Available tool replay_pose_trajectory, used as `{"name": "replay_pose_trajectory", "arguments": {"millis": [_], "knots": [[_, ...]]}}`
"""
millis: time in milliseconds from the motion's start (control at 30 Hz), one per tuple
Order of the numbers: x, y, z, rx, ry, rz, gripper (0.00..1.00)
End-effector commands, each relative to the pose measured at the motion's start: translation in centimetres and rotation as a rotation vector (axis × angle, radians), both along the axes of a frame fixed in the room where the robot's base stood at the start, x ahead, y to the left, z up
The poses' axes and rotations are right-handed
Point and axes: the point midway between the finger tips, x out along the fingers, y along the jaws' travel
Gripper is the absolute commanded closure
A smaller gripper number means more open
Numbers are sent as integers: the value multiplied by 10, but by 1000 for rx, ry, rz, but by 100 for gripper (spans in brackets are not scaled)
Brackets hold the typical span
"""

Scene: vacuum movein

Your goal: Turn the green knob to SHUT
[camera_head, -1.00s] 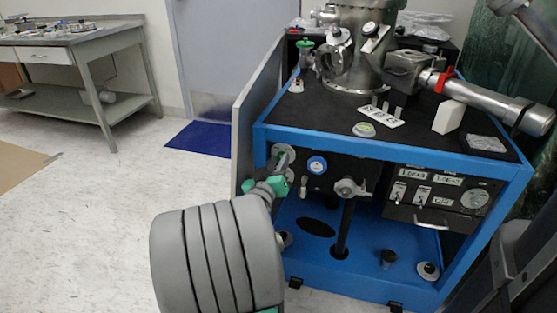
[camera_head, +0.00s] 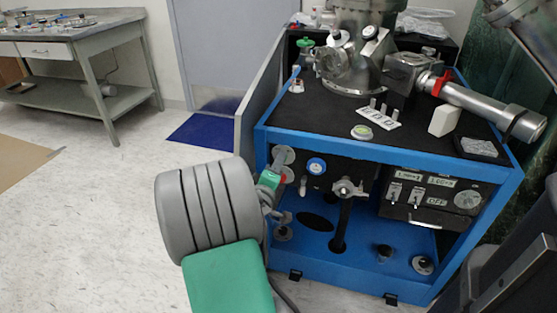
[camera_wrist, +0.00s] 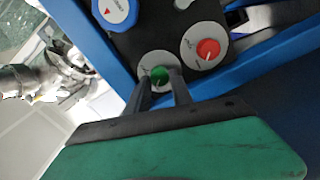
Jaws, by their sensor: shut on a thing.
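The green knob (camera_wrist: 160,76) is small and round and sits on a grey dial plate (camera_wrist: 155,60) on the cart's black front panel. In the wrist view, my gripper (camera_wrist: 161,86) has its two dark fingers on either side of the knob, closed on it. The lettering on the plate is too small to read, so I cannot tell which mark the knob points to. In the head view, my wrist and gripper are at the left end of the front panel, and the green knob cannot be made out there.
A red knob (camera_wrist: 207,49) on its own plate sits close beside the green one. A blue round gauge (camera_head: 316,166) is on the same panel. The blue cart frame (camera_head: 262,140) edges the panel. A metal valve (camera_head: 344,188) protrudes to the right.

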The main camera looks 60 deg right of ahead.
Motion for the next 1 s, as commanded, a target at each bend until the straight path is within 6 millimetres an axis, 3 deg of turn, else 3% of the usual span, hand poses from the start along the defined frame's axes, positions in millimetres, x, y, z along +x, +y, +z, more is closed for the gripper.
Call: {"name": "replay_pose_trajectory", "arguments": {"millis": [300, 800, 833, 1000], "knots": [[0, 0, -1, -15, 112, 0, 100], [0, 0, -2, -18, 128, 0, 100], [0, 0, -2, -18, 128, 0, 71], [0, 0, -1, -19, 127, -1, 57]]}}
